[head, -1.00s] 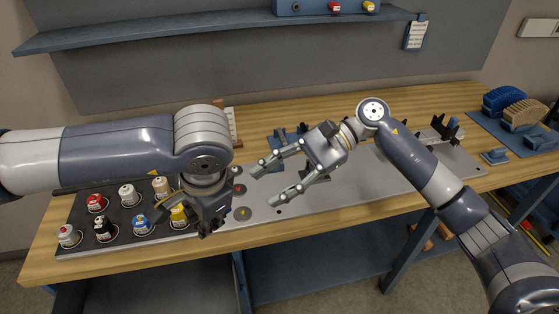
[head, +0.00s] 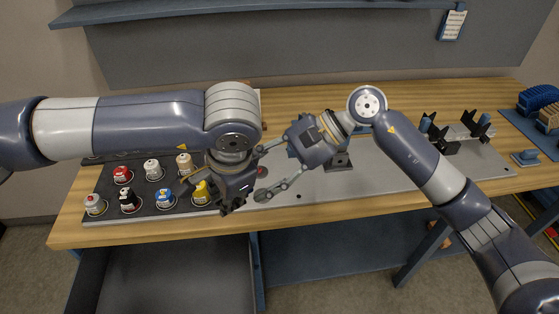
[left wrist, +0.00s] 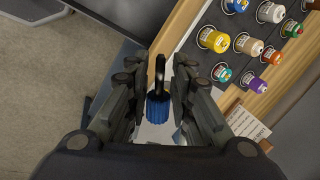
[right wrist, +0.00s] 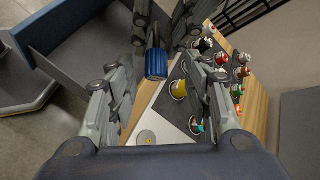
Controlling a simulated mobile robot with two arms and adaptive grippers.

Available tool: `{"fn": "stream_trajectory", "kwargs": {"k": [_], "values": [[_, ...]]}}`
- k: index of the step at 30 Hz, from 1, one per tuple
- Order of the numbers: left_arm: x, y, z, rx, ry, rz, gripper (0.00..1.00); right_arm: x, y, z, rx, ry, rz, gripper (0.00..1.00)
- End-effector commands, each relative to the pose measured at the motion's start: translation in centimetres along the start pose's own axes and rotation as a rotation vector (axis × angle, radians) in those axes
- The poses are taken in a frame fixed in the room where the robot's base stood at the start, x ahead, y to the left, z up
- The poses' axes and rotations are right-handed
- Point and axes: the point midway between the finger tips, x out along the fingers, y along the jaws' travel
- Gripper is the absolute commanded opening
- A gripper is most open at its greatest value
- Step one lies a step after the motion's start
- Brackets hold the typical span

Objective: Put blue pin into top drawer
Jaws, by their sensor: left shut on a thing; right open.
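The blue pin, with a ribbed blue head and a dark shank, shows in the left wrist view (left wrist: 158,107) and in the right wrist view (right wrist: 156,64). My left gripper (head: 226,206) is shut on it above the bench's front edge; the head view hides the pin. My right gripper (head: 262,172) is open, beside the left gripper. In the right wrist view the pin's blue head lies between its spread fingers (right wrist: 158,80), with no clear contact. An open drawer (head: 165,275) sits below the bench's front edge, left of centre; it also shows in the right wrist view (right wrist: 85,45).
A dark mat (head: 108,185) with several coloured capped pots covers the bench's left part. A grey metal plate (head: 385,180) with dark fixtures runs to the right. Blue racks (head: 540,100) stand at far right. A shelf (head: 250,12) hangs behind.

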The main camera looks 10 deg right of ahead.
Motion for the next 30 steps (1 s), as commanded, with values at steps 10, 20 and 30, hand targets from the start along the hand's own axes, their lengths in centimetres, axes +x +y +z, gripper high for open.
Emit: {"fn": "stream_trajectory", "kwargs": {"k": [10,20,30], "values": [[0.0,0.0,0.0,0.000,0.000,0.000,0.00,1.6,0.0,0.0,0.001,0.001,-0.001,0.46],[0.0,0.0,0.0,0.000,0.000,0.000,0.00,1.6,0.0,0.0,0.001,0.000,0.000,0.05],[0.0,0.1,0.0,0.002,0.001,0.002,0.45,1.6,-0.1,0.0,0.000,0.000,-0.003,0.00]]}}
